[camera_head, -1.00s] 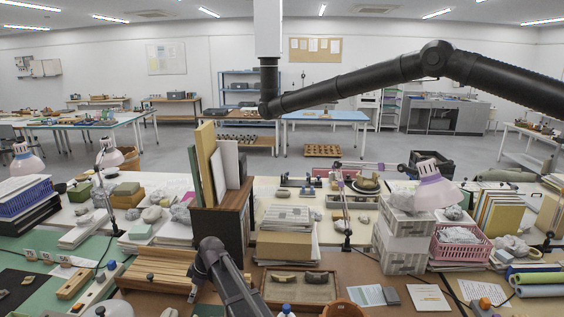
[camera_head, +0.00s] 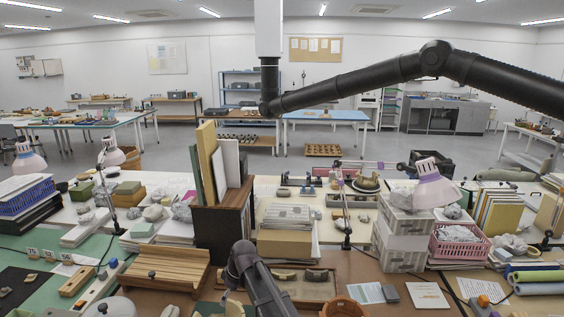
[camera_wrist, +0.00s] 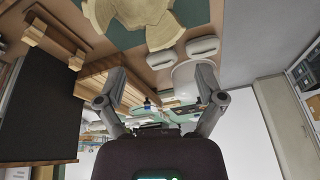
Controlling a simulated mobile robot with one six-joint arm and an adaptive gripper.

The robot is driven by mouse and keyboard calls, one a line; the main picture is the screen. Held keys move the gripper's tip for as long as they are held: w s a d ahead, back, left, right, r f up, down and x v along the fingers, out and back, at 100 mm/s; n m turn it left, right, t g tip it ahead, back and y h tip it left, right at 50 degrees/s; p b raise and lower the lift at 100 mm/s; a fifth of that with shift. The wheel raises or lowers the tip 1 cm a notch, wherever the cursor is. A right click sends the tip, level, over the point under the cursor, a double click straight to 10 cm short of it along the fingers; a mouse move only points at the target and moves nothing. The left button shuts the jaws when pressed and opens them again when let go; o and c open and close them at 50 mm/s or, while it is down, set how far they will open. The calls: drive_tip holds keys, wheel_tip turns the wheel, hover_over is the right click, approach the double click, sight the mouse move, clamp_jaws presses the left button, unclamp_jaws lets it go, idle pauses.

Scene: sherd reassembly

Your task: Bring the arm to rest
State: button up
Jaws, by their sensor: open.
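My gripper (camera_wrist: 160,75) shows in the wrist view with its two grey fingers spread wide apart. Nothing is held between them; the background behind the gap is cluttered with bench items. In the head view, a dark link of my arm rises from the bottom edge near the middle, over the brown bench. The gripper's fingers cannot be made out in the head view. Pale tan sherds (camera_wrist: 145,12) lie on a green mat at the top of the wrist view, apart from the fingers.
A dark brown cabinet (camera_head: 221,235) holding upright boards stands close behind my arm link. A slatted wooden rack (camera_head: 165,266) is to its left. A shallow tray with sherds (camera_head: 300,287) is at its right. White stacked boxes (camera_head: 402,250) and a lamp (camera_head: 433,188) stand farther right.

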drive_tip(key=s+d+m+h, duration=0.1)
drive_tip(key=s+d+m, duration=0.35)
drive_tip(key=d, duration=0.65)
drive_tip(key=s+d+m+h, duration=0.1)
drive_tip(key=s+d+m, duration=0.4)
drive_tip(key=d, duration=0.6)
drive_tip(key=s+d+m+h, duration=0.2)
drive_tip(key=s+d+m, duration=0.2)
drive_tip(key=s+d, duration=0.5)
drive_tip(key=shift+g, duration=0.3)
drive_tip(key=d+f+b, duration=0.1)
drive_tip(key=f+b, duration=0.6)
drive_tip(key=w+f+b, duration=0.1)
drive_tip(key=f+b, duration=0.6)
drive_tip(key=f, duration=0.1)
drive_tip(key=w+d+f+b, duration=0.1)
drive_tip(key=f+b, duration=0.7)
drive_tip(key=shift+w+d, duration=0.15)
drive_tip(key=shift+d, duration=0.15)
wheel_tip(320, 180, up, 13)
drive_tip(key=p, duration=1.3)
drive_tip(key=shift+r, duration=0.15)
drive_tip(key=shift+d, duration=0.1)
